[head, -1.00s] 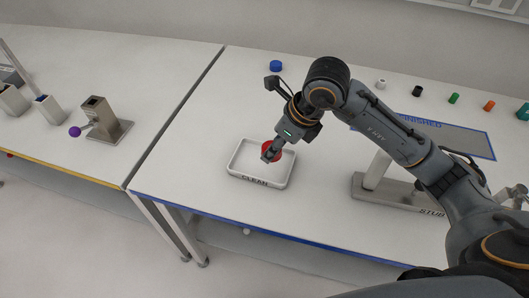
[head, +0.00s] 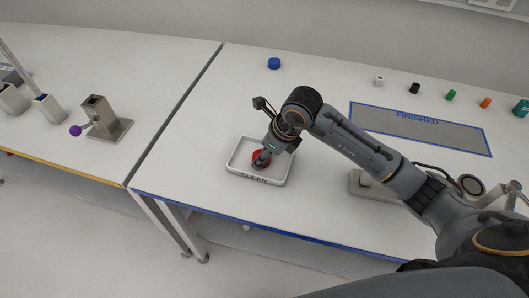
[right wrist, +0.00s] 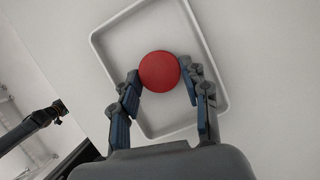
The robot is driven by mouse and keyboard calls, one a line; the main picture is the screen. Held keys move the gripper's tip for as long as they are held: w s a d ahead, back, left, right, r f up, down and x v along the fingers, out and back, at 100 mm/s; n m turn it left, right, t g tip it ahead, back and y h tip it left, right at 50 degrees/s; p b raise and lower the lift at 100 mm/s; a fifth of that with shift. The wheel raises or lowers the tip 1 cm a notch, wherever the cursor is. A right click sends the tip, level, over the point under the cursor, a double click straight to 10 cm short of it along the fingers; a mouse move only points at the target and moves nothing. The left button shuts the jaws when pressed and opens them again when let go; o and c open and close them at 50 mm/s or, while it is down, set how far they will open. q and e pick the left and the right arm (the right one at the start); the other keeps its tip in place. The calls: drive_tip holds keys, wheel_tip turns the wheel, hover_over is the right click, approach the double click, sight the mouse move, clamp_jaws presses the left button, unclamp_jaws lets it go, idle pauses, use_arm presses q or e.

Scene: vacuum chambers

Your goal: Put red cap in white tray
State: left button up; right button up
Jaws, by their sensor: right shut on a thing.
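The red cap (head: 262,155) is between the fingers of my right gripper (head: 263,160), which is shut on it. In the right wrist view the round cap (right wrist: 159,71) sits between the two fingertips (right wrist: 160,80). The white tray (head: 234,172), marked CLEAN, stands near the table's front edge. The cap is over the tray's inside, low down; I cannot tell whether it touches the tray floor. The tray's rim (right wrist: 104,58) surrounds the cap in the right wrist view. My left gripper is not in view.
A blue cap (head: 274,63) lies behind the tray. Several small coloured parts, such as a green one (head: 450,95), stand at the back right. A grey FINISHED area (head: 420,130) is empty. A metal block with a purple knob (head: 103,120) stands on the left table.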

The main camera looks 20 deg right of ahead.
drive_tip(key=o, duration=0.8)
drive_tip(key=shift+f, duration=0.1)
drive_tip(key=shift+o, duration=0.2)
drive_tip(key=shift+r+p, duration=0.3)
drive_tip(key=shift+r, duration=0.05)
drive_tip(key=v, duration=1.1)
drive_tip(key=shift+s+r+b, duration=0.25)
drive_tip(key=shift+r+b, duration=0.05)
drive_tip(key=shift+b, duration=0.1)
drive_tip(key=shift+d, duration=0.15)
